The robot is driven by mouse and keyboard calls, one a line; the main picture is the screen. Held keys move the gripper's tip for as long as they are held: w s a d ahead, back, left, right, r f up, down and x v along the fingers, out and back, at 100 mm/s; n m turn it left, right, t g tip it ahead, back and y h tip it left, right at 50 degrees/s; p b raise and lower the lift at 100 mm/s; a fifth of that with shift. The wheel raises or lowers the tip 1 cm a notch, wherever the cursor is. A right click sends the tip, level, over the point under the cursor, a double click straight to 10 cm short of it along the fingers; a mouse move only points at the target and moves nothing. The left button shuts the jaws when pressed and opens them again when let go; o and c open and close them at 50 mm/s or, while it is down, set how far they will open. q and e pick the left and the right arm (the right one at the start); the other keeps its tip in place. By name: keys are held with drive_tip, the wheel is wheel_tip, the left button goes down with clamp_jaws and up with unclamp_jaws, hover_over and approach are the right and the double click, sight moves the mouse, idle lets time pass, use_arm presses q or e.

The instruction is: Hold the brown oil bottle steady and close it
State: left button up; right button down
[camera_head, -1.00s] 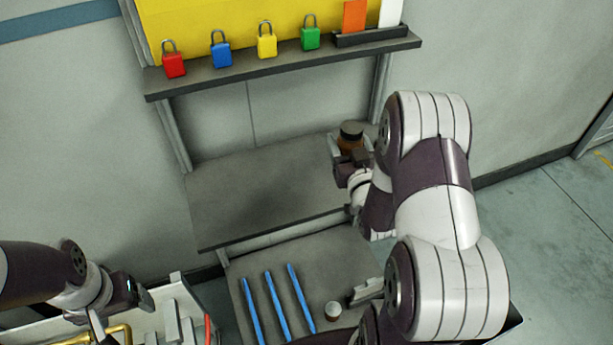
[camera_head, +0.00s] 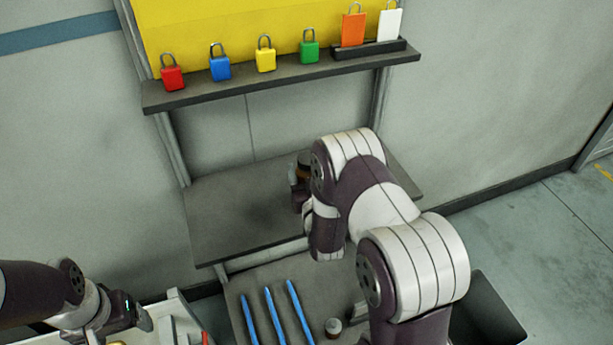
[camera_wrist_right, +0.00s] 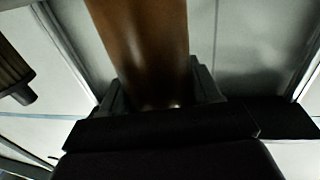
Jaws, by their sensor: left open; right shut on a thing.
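The brown oil bottle (camera_head: 303,172) is in front of the middle shelf's back, partly hidden behind my right arm in the head view. Its upper end looks dark; I cannot tell whether it is closed. My right gripper (camera_wrist_right: 163,88) is shut on the bottle's glossy brown body (camera_wrist_right: 145,40), which fills the middle of the right wrist view. Its jaws are mostly hidden in the head view. My left gripper (camera_head: 138,318) is open and empty at the lower left, well apart from the bottle.
Padlocks in red (camera_head: 172,78), blue (camera_head: 219,68), yellow and green stand on the upper shelf (camera_head: 280,86), with orange and white tags in a holder. Blue sticks (camera_head: 272,315) and a small pale-topped jar (camera_head: 333,327) sit on the lower surface. The middle shelf's left part (camera_head: 225,215) is clear.

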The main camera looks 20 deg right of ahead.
drive_tip(key=shift+f, duration=0.85)
drive_tip(key=shift+r, duration=0.1)
drive_tip(key=shift+f, duration=0.25)
drive_tip(key=shift+c, duration=1.1)
unclamp_jaws()
drive_tip(key=shift+r, duration=0.2)
drive_tip(key=v, duration=1.2)
